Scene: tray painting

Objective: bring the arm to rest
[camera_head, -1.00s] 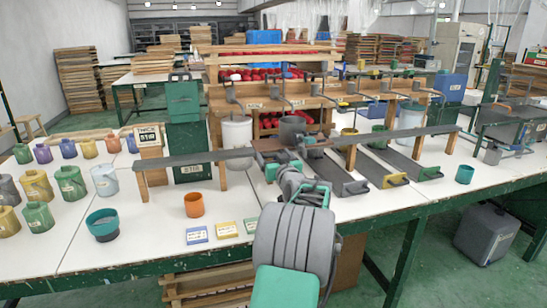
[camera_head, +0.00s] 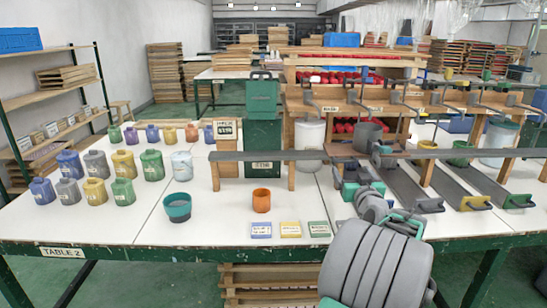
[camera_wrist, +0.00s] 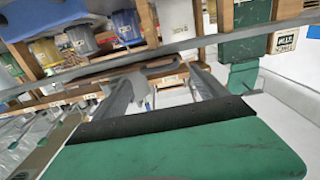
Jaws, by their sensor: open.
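My arm reaches from the bottom right of the head view up to the bench. My gripper (camera_wrist: 165,88) shows in the wrist view with its two grey fingers apart and nothing between them. In the head view its fingers are too small to make out, near the raised grey rail (camera_head: 400,153). A grey pot (camera_head: 368,134) stands just behind that spot. Whether the gripper touches anything there I cannot tell.
An orange cup (camera_head: 261,200), a teal bowl (camera_head: 177,208) and several coloured jars (camera_head: 151,164) stand on the white table (camera_head: 110,220). Grey trays (camera_head: 412,187) lie to the right of the arm. The table's front middle holds small cards (camera_head: 290,229); bare room lies around them.

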